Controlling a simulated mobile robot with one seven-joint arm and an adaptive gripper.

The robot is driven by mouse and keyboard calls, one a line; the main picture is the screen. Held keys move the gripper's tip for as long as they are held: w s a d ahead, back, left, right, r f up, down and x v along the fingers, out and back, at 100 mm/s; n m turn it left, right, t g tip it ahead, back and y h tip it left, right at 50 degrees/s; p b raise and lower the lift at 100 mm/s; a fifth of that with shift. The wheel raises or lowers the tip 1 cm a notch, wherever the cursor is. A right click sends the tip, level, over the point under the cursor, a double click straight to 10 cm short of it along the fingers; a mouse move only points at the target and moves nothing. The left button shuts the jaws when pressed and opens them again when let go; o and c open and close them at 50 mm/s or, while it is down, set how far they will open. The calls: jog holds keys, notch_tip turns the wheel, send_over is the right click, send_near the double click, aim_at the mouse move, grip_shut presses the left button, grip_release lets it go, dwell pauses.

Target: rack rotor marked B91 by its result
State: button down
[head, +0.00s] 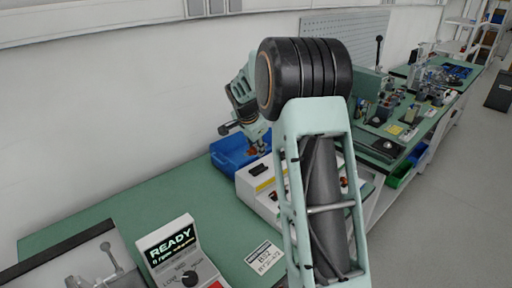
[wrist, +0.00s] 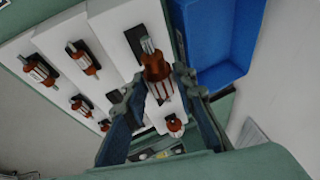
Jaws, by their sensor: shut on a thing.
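My gripper (wrist: 152,82) is shut on a rotor (wrist: 156,66) with a copper-coloured winding and a grey shaft. The rotor is held between the fingers over a white rack (wrist: 122,45). No B91 marking can be read on it. In the head view my gripper (head: 254,147) is small and partly hidden by my arm, above the far end of the white rack (head: 250,192). Several similar rotors, such as one at the left (wrist: 38,71), sit in dark slots of the rack. The tester (head: 180,262) shows READY in the head view; its smaller line is unclear.
A blue bin (head: 229,153) stands beside the rack; it also shows in the wrist view (wrist: 215,40). A printed card (head: 265,257) lies on the green bench (head: 140,205). A dark-edged panel or fixture (head: 75,262) is at the front left. My arm hides part of the rack.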

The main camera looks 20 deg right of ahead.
jog(key=shift+f+b, duration=1.1)
jog(key=shift+f, duration=1.45)
jog(key=shift+b, duration=0.4)
jog(key=shift+f, duration=0.15)
jog(key=shift+f+b, duration=0.7)
jog(key=shift+b, duration=0.3)
jog(key=shift+f, duration=0.1)
